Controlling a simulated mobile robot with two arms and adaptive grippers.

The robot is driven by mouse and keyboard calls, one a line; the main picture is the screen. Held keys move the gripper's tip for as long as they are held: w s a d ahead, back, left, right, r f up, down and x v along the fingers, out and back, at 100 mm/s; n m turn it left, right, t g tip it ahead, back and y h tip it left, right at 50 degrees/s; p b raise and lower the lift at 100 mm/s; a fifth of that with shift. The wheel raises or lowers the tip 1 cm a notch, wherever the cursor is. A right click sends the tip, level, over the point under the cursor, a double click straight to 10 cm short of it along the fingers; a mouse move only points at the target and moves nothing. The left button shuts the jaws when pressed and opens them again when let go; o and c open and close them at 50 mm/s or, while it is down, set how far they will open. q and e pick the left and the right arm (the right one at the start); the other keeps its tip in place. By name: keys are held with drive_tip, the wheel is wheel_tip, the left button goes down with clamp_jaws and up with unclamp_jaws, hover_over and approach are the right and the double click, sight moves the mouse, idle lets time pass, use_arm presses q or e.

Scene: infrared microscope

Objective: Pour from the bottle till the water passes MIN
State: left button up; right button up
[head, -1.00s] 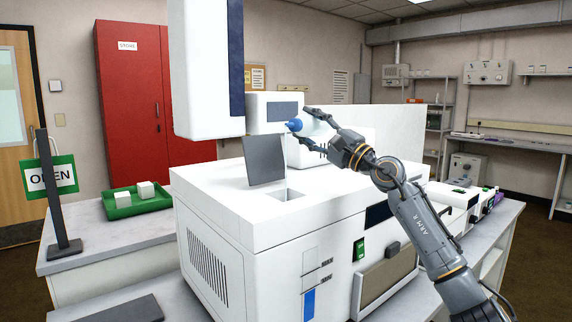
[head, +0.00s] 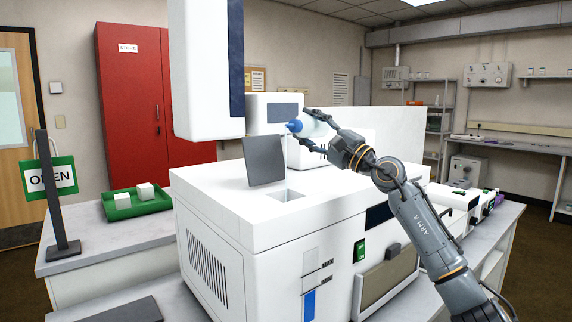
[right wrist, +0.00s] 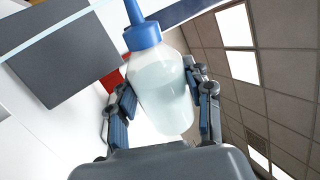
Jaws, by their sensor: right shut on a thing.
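My right gripper (head: 318,131) is shut on the bottle (head: 316,126), a translucent squeeze bottle with a blue cap. It holds the bottle tipped over, cap to the left, above the instrument's top. In the right wrist view the bottle (right wrist: 163,95) sits between both fingers, with pale liquid inside. The square filling opening (head: 288,194) lies below the cap, beside a raised grey lid (head: 264,161). On the front, the level gauge (head: 309,303) shows a blue column with its top about at the MIN line; the exact relation is too small to tell. My left gripper is out of view.
The white instrument (head: 245,212) fills the middle of the bench. Its tall white head (head: 205,70) hangs left of the bottle. A green tray (head: 152,205) with white blocks and an OPEN sign (head: 50,178) stand at left. Small devices (head: 465,200) stand at right.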

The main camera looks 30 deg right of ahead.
use_arm(q)
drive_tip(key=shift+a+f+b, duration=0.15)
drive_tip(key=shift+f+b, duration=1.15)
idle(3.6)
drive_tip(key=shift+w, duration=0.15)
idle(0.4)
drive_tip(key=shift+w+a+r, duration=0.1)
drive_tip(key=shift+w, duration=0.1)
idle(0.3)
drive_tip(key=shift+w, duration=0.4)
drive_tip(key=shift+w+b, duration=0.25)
drive_tip(key=shift+b, duration=0.05)
idle(0.3)
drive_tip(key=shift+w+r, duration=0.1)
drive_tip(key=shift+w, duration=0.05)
idle(0.8)
